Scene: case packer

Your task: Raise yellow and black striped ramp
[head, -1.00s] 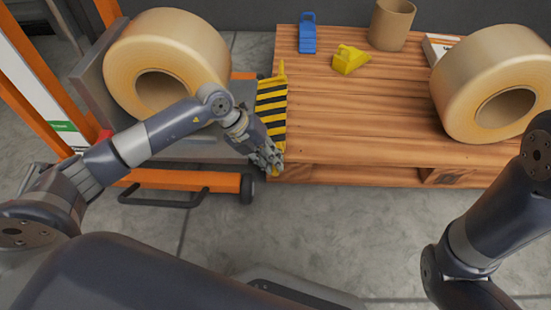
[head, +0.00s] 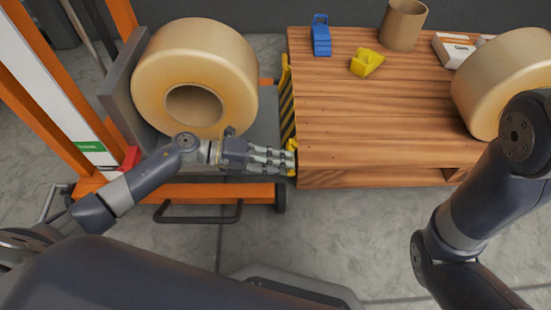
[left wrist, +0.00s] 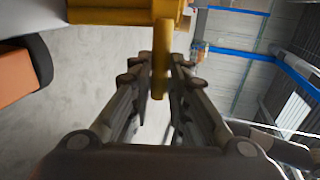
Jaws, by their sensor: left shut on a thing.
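The yellow and black striped ramp (head: 287,108) stands steeply tilted, seen as a narrow strip between the lift platform and the wooden pallet. My left gripper (head: 289,158) is at the ramp's near end, shut on its yellow part. In the left wrist view, the fingers (left wrist: 160,85) close around a yellow bar (left wrist: 162,62) that joins a wider yellow piece (left wrist: 125,10) of the ramp. The fingers partly hide the ramp's near end in the head view. My right arm shows at the right, but its gripper is out of view.
A big tape roll (head: 238,75) stands on the grey platform of the orange lift cart (head: 180,193). The pallet (head: 390,135) carries another roll (head: 490,95), a blue item (head: 321,40), a yellow item (head: 366,62), a cardboard tube (head: 402,22) and a white box (head: 452,50). Grey floor is clear in front.

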